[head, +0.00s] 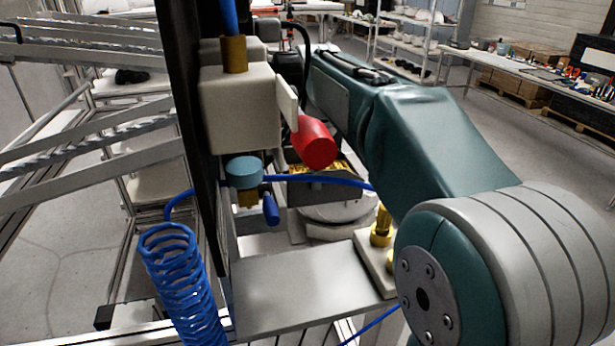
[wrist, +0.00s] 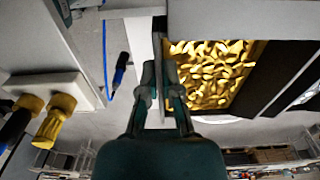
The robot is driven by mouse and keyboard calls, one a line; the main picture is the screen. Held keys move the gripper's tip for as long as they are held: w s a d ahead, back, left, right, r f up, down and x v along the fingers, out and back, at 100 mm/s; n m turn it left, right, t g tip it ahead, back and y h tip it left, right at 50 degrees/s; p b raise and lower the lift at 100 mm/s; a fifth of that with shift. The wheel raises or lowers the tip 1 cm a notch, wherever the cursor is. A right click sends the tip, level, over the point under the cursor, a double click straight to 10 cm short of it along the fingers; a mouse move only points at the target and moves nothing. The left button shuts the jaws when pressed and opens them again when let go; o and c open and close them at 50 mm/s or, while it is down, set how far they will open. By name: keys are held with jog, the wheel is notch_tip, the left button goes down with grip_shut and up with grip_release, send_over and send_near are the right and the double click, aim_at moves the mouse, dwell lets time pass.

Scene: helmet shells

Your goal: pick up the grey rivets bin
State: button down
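The grey rivets bin (wrist: 182,22) is in the upper right of the wrist view. It is filled with gold-coloured rivets (wrist: 212,72). My gripper (wrist: 160,72) is at the bin's left side, with one finger on each side of its thin pale wall. The fingers are close together and appear shut on this wall; the exact contact is hard to see.
A pale block with brass fittings (wrist: 56,118) and a blue hose are left of my gripper in the wrist view. In the head view a dark post, a coiled blue hose (head: 182,280) and a pale box (head: 240,105) stand close by. Workbenches (head: 530,75) are farther back.

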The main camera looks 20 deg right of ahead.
jog(key=shift+d, duration=0.35)
jog(key=shift+d+r, duration=0.1)
jog(key=shift+r, duration=1.1)
jog(key=shift+d+r, duration=0.2)
jog(key=shift+r, duration=0.1)
jog(key=shift+a, duration=0.1)
jog(key=shift+d, duration=0.2)
jog(key=d, duration=0.9)
jog(key=shift+d, duration=0.15)
dwell(0.5)
